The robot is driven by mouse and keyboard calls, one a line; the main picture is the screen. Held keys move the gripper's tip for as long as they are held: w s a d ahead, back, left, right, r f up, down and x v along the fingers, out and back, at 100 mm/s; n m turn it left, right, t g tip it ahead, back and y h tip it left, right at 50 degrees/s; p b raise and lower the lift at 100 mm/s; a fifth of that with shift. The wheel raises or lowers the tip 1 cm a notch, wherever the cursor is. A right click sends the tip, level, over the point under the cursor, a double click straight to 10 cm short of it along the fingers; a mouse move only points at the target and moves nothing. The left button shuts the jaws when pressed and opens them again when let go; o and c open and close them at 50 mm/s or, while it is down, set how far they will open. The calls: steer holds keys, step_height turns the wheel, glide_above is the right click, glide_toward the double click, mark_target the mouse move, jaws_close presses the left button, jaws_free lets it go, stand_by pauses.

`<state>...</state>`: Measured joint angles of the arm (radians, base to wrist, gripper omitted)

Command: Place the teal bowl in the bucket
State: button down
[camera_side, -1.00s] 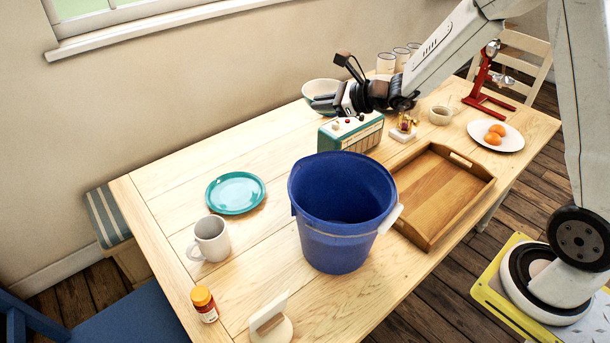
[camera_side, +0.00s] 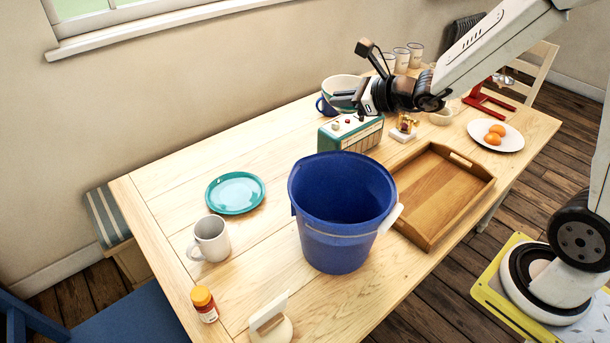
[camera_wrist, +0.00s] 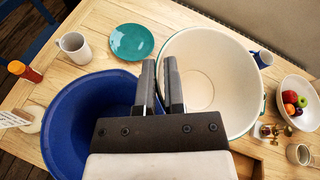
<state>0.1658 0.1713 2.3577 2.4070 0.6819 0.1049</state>
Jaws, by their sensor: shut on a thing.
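The teal bowl (camera_side: 341,83) has a cream inside and a teal outer edge. My gripper (camera_side: 362,97) is shut on its rim and holds it above the far side of the table, behind the radio. In the wrist view the bowl (camera_wrist: 208,75) fills the upper middle, its left rim between the two fingers (camera_wrist: 160,85). The blue bucket (camera_side: 340,235) stands upright on the table, nearer the side camera, with its open top up; its visible inside is empty. The bucket also shows at lower left in the wrist view (camera_wrist: 70,130).
A teal and cream radio (camera_side: 350,134) stands between bowl and bucket. A wooden tray (camera_side: 440,190) is right of the bucket. A teal plate (camera_side: 235,193), white mug (camera_side: 210,239) and orange-capped bottle (camera_side: 204,304) are to its left. A blue mug (camera_side: 324,106) is just below the bowl.

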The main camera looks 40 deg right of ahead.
steer(key=shift+w+d+f, duration=0.15)
steer(key=shift+w+f, duration=0.15)
steer(key=shift+w, duration=0.2)
steer(key=w+d+f+n+g+y, duration=0.1)
steer(key=w+d+f+n+y, duration=0.1)
steer(key=f, duration=0.5)
steer(key=w+d+f+n+g+y, duration=0.1)
steer(key=w+d+f+n+y, duration=0.1)
steer(key=w+f, duration=0.3)
steer(key=shift+w+d+f+n+g+y, duration=0.2)
steer(key=shift+f+n+g+y, duration=0.15)
steer(key=shift+f, duration=0.5)
step_height(320, 180, down, 14)
steer(key=shift+f, duration=2)
steer(key=shift+f, duration=0.1)
